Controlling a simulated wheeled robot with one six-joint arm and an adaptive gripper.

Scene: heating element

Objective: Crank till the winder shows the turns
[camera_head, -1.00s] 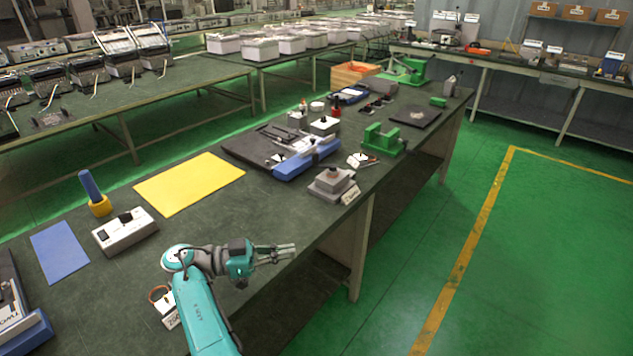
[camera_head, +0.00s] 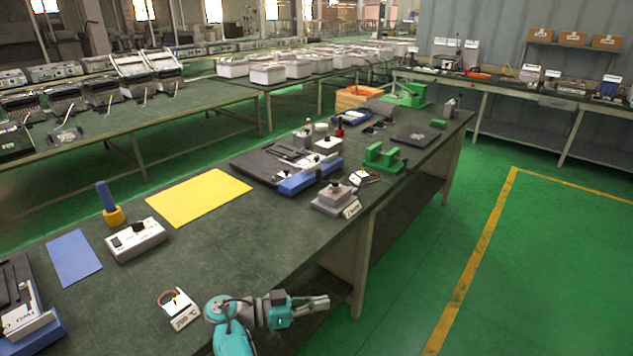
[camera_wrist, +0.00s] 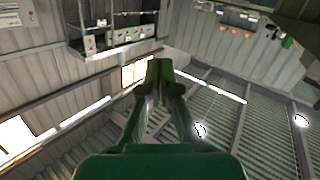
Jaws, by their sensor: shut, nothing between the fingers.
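My gripper (camera_head: 320,303) is shut and empty, out past the front edge of the long dark bench (camera_head: 250,245). In the wrist view its fingers (camera_wrist: 158,70) meet, with only walls and roof beyond them. No winder can be told for certain. A green machine (camera_head: 408,95) stands at the bench's far end, small in the picture, and a lower green fixture (camera_head: 382,157) stands nearer on the right edge. I cannot make out a crank or turns reading on either. My gripper is well apart from both.
A grey block with a black knob (camera_head: 335,199) sits at the bench's front edge. A yellow sheet (camera_head: 198,197), a blue sheet (camera_head: 74,258), a white switch box (camera_head: 136,240) and a small 200 °C stand (camera_head: 180,307) lie nearer. Green floor (camera_head: 540,270) to the right is clear.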

